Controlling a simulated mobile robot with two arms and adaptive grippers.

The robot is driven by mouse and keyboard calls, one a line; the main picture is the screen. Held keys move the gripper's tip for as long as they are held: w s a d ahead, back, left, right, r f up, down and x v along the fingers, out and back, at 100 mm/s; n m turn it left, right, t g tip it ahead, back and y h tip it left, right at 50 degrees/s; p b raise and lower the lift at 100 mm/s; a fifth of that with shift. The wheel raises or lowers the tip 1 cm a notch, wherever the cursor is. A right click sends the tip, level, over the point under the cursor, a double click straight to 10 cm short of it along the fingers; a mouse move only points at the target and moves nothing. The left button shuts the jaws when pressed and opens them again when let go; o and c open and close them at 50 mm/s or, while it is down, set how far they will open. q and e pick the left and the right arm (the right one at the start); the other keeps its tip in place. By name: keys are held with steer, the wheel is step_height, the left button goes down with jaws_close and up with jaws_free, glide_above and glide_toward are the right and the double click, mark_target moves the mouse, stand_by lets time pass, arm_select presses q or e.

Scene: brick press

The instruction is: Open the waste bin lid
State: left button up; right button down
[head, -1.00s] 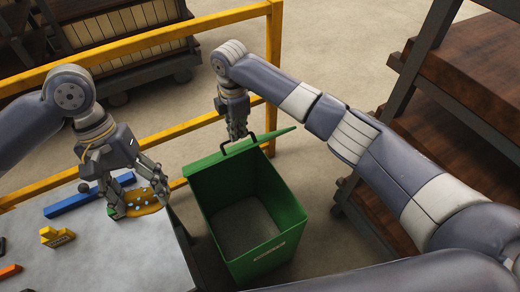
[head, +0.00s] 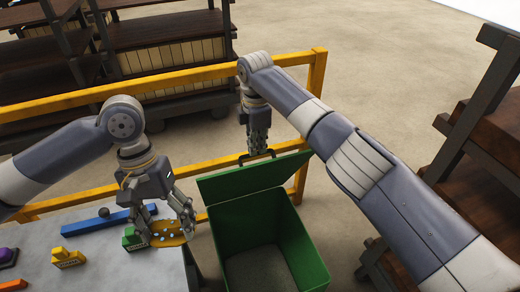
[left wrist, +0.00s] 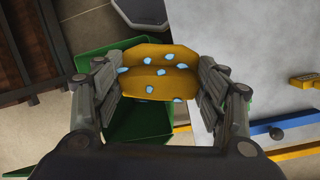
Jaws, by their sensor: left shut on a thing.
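The green waste bin (head: 318,265) stands right of the grey worktop, its inside visible from above. Its green lid (head: 250,180) is raised and tilted up at the far side, with a dark handle (head: 243,158) on its upper edge. My right gripper (head: 258,151) is at this handle, fingers pointing down; whether they close around it is unclear. My left gripper (head: 188,225) is shut on a yellow piece with pale blue spots (head: 166,241), near the worktop's right edge. The piece also shows between the fingers in the left wrist view (left wrist: 150,72).
On the grey worktop (head: 110,275) are a blue bar (head: 86,227), a green brick (head: 133,240), a yellow brick (head: 68,259) and an orange piece (head: 12,285). A yellow rail (head: 60,105) runs behind the bin. Dark shelves (head: 490,190) stand at right.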

arm_select(q)
steer(key=shift+f, duration=0.15)
arm_select(e)
steer(key=shift+s+f, duration=0.2)
steer(key=shift+f, duration=0.95)
steer(key=c, duration=1.8)
jaws_free()
arm_select(q)
steer(key=shift+w+f, duration=0.1)
steer(key=shift+w, duration=0.05)
arm_select(e)
steer(key=o, duration=0.3)
steer(key=shift+w+f, duration=0.1)
steer(key=shift+w, duration=0.1)
arm_select(q)
steer(key=shift+w+a+f, duration=0.1)
steer(key=shift+w+a, duration=0.05)
steer(key=shift+w, duration=0.1)
arm_select(e)
steer(key=shift+o, duration=0.7)
steer(key=shift+w+a+f, duration=0.1)
steer(key=shift+w+f, duration=0.05)
steer(key=shift+w, duration=0.05)
arm_select(q)
steer(key=shift+w, duration=0.35)
arm_select(e)
steer(key=o, duration=0.5)
steer(key=shift+w+a+f, duration=0.1)
steer(key=shift+w+f, duration=0.05)
steer(key=shift+w, duration=0.2)
